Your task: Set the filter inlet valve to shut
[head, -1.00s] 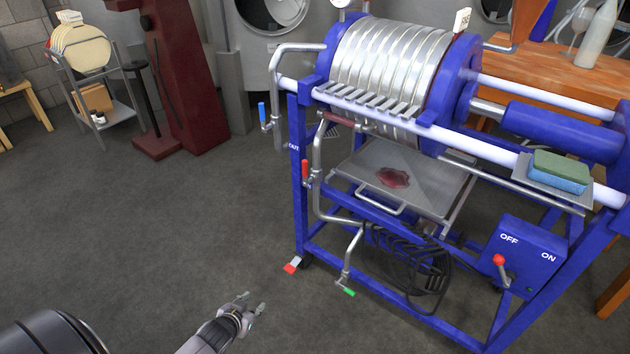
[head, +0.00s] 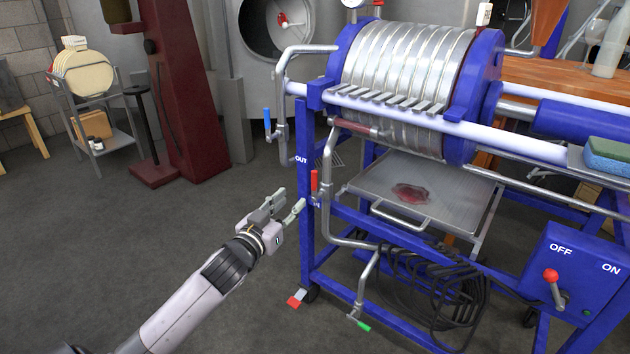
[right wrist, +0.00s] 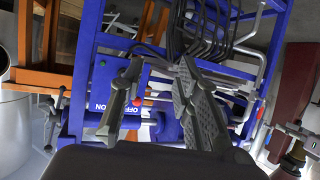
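The filter press has a blue frame (head: 307,235) and silver plates (head: 400,65). In the head view a red lever (head: 314,181) stands upright on the inlet pipe (head: 327,217), parallel to the pipe's vertical run. The label beside it is mostly hidden. My left gripper (head: 294,199) is just left of and slightly below the red lever, its fingers apart and empty; I cannot tell whether a tip touches the frame. My right gripper (right wrist: 161,64) shows in the right wrist view with fingers apart and nothing between them.
A blue lever (head: 267,122) marks the OUT pipe, and a green-tipped drain lever (head: 361,325) hangs low. A blue OFF/ON switch box (head: 575,275) stands at right. A drip tray (head: 450,185) and coiled black hose (head: 440,300) are under the plates.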

